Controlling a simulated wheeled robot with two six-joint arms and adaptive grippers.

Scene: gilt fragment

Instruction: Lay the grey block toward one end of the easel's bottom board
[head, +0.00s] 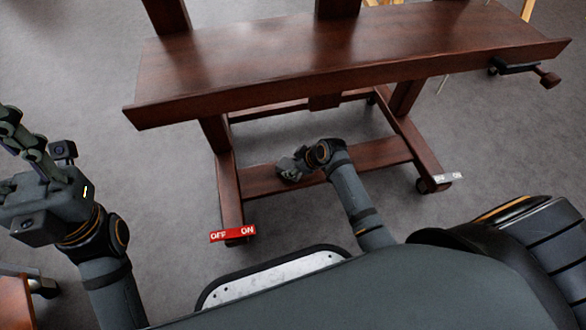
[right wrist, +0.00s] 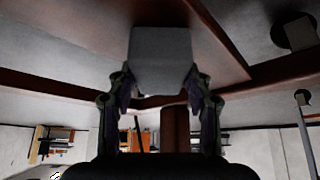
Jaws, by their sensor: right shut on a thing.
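The easel (head: 340,65) is dark reddish-brown wood with a wide upper ledge. Its low bottom board (head: 372,152) runs between the two feet. My right gripper (head: 284,170) reaches under the ledge to the left part of this board. In the right wrist view, its fingers (right wrist: 160,88) are shut on the grey block (right wrist: 160,52), with brown wood behind it. In the head view the block cannot be told from the gripper, and whether it touches the board is unclear. My left gripper (head: 20,135) is raised at the left edge, away from the easel, its fingertips unclear.
The left foot has a red OFF/ON label (head: 233,234), the right foot a pale one (head: 448,177). Grey floor (head: 80,60) is clear at the left.

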